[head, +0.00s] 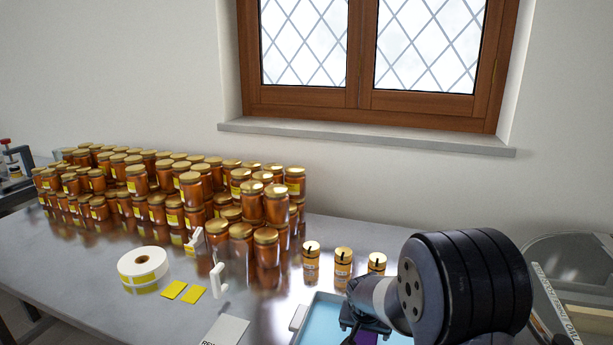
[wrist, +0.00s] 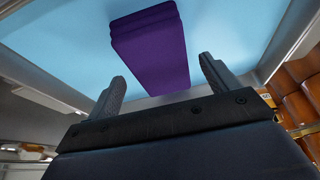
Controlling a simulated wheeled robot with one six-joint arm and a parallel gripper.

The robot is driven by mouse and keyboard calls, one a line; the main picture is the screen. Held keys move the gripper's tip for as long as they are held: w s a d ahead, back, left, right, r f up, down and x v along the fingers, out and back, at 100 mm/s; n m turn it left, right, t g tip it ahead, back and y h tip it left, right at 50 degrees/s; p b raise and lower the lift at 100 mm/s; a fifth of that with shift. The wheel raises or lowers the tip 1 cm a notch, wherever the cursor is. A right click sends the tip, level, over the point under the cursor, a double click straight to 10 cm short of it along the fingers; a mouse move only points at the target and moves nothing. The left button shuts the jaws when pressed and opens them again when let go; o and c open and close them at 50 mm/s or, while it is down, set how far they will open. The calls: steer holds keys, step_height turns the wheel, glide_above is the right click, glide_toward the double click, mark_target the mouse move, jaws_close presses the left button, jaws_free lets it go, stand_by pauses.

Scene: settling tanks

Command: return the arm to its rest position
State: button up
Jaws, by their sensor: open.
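My gripper (wrist: 162,69) is open, with its two dark fingers apart and nothing held between them. In the wrist view a purple block-like thing (wrist: 150,45) lies on a light blue surface (wrist: 235,30), beyond the fingertips; I cannot tell the exact gap. In the head view my gripper (head: 364,322) is low over the blue-floored tray (head: 318,318) at the table's front, partly hidden by my arm. A bit of the purple thing (head: 367,338) shows just below it.
Stacked amber jars (head: 165,190) with gold lids fill the table's back left. Three small jars (head: 343,262) stand behind the tray. A label roll (head: 143,265), yellow cards (head: 184,291) and a white stand (head: 218,281) are left. A windowsill (head: 365,138) juts from the wall.

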steer(key=shift+w+f+b, duration=0.15)
steer(key=shift+f+b, duration=0.2)
steer(key=shift+f, duration=0.35)
steer(key=shift+r, duration=1.5)
